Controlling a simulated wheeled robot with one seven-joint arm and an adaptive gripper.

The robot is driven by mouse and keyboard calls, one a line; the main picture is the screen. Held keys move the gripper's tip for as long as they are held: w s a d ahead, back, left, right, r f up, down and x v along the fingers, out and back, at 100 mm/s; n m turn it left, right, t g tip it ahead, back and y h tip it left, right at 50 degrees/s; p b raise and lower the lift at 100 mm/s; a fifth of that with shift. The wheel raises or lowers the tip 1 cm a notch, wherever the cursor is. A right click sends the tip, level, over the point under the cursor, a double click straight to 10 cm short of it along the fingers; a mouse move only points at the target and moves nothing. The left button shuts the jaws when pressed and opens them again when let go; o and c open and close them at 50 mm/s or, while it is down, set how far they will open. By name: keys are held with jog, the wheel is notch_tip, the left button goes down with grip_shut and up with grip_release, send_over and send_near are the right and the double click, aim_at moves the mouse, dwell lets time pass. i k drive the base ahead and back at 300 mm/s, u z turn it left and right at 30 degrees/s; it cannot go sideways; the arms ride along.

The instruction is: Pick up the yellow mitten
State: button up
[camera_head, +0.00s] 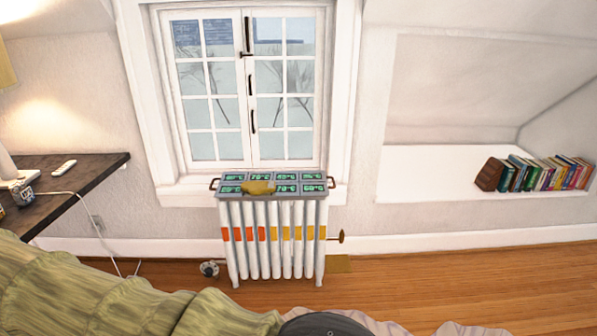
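The yellow mitten (258,187) lies flat on top of the white radiator, on a grey tray-like top (272,174) with several green-lit number panels. The mitten covers part of the front row of panels, near the middle. My gripper does not show in the head view. A dark rounded shape at the bottom edge is cut off, and I cannot tell what it is.
The radiator (272,215) stands below a window (250,90). A dark desk (75,182) with a white remote (64,167) is at left. A green ribbed cover (90,290) fills the lower left. Books (545,173) line a niche at right. Wood floor (450,285) is open at right.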

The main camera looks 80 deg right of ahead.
aim_at(252, 188)
jog(key=z, duration=1.9)
jog(key=k, duration=0.25)
jog(key=z, duration=1.25)
jog(key=i, duration=1.2)
jog(key=u, duration=0.85)
jog(key=i, duration=0.8)
jog(key=u, duration=0.8)
